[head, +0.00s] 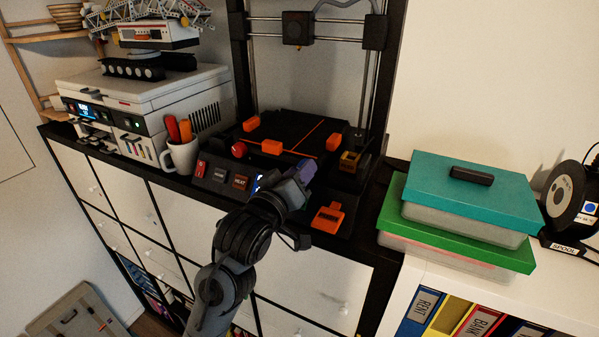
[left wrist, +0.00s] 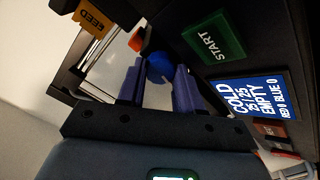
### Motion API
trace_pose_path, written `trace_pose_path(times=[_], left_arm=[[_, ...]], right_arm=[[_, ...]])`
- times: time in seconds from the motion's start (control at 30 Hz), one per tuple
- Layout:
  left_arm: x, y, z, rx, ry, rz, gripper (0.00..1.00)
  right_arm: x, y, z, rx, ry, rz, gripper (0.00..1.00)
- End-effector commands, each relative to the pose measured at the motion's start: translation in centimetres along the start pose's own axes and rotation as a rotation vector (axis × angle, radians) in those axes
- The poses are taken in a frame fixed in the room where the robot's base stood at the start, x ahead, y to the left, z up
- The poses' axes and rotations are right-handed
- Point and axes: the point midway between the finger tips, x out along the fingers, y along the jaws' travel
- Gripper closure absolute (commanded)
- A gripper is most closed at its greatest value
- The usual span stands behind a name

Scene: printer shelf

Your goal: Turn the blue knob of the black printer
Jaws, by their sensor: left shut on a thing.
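My left gripper (head: 303,174) is at the right part of this panel in the head view. In the left wrist view, the blue knob (left wrist: 159,66) sits between the two purple-blue fingers of the left gripper, which is shut on it. The gripper hides the blue knob in the head view. A green START button (left wrist: 215,40) and a blue display (left wrist: 250,97) reading COLD, 25/25, EMPTY, RED 0 BLUE 0 are beside it. My right gripper is not in view.
A red knob (head: 239,149) is on the panel's left. An orange part (head: 328,218) lies right of my gripper. A white mug (head: 182,158) and a white machine (head: 150,95) stand to the left. Teal-lidded (head: 475,185) and green-lidded boxes (head: 455,248) are stacked at right.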

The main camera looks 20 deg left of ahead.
Motion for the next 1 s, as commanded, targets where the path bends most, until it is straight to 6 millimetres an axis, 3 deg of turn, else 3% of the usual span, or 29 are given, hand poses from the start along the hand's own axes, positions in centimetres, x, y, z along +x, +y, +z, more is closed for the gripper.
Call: trace_pose_path(times=[0.13, 0.17, 0.3, 0.77, 1.0], left_arm=[[0.0, -0.1, 0.0, 0.000, 0.001, -0.001, 0.96], [0.0, -0.1, 0.0, 0.000, 0.001, -0.001, 0.62], [0.0, -0.1, 0.0, 0.001, 0.001, -0.001, 0.41], [0.1, -0.3, 0.1, 0.011, -0.002, -0.005, 0.40], [0.1, -0.5, 0.2, 0.131, 0.000, -0.006, 0.40]], right_arm=[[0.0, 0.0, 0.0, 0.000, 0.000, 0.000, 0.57], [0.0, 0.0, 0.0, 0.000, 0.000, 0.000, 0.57], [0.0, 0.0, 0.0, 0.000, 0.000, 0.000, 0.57], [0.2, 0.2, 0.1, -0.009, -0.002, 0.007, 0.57], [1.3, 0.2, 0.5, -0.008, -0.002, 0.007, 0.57]])
